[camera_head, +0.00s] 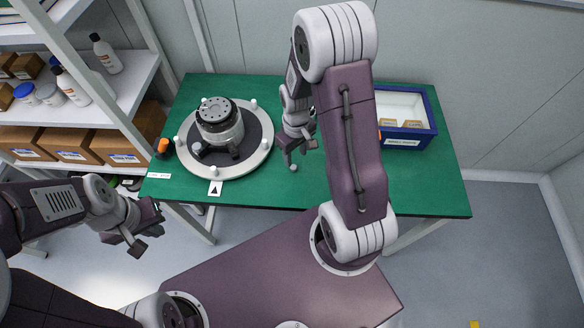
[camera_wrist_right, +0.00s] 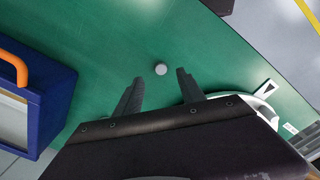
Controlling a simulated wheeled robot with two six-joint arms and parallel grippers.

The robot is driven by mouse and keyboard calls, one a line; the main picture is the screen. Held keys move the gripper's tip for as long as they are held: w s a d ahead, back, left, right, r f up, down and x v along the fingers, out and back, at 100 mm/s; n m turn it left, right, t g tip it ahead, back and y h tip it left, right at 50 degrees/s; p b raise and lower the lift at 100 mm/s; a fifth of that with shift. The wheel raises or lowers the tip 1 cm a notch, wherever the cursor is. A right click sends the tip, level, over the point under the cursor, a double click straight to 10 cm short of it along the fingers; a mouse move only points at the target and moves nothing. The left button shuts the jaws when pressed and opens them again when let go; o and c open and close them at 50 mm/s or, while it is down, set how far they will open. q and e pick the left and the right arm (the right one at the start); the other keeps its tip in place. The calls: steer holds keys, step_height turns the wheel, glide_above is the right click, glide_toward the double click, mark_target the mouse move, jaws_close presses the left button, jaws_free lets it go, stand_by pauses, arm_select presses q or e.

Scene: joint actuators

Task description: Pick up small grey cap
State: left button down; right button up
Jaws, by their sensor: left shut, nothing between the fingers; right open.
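The small grey cap (camera_wrist_right: 161,68) lies on the green table (camera_wrist_right: 110,35). In the right wrist view it is just beyond the fingertips, roughly centred between them. In the head view the cap (camera_head: 292,168) shows as a small pale dot beside the right fingers. My right gripper (camera_wrist_right: 160,78) is open, with nothing between its fingers; it also shows in the head view (camera_head: 297,156), pointing down over the table. My left gripper (camera_head: 146,240) is shut and empty, off the table's front left side.
A round fixture (camera_head: 265,147) with a grey actuator (camera_head: 219,124) and white pegs stands left of the right gripper. A blue bin (camera_head: 432,112) with small boxes is at the back right. Shelves (camera_head: 135,75) stand at the left. The table's right front is clear.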

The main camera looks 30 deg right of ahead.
mark_target(293, 167)
step_height(293, 167, down, 2)
steer(key=shift+d+f, duration=0.1)
steer(key=shift+d, duration=0.05)
steer(key=f, duration=0.3)
steer(key=w+f, duration=0.1)
steer(key=f, duration=0.1)
steer(key=shift+a, duration=0.25)
jaws_close()
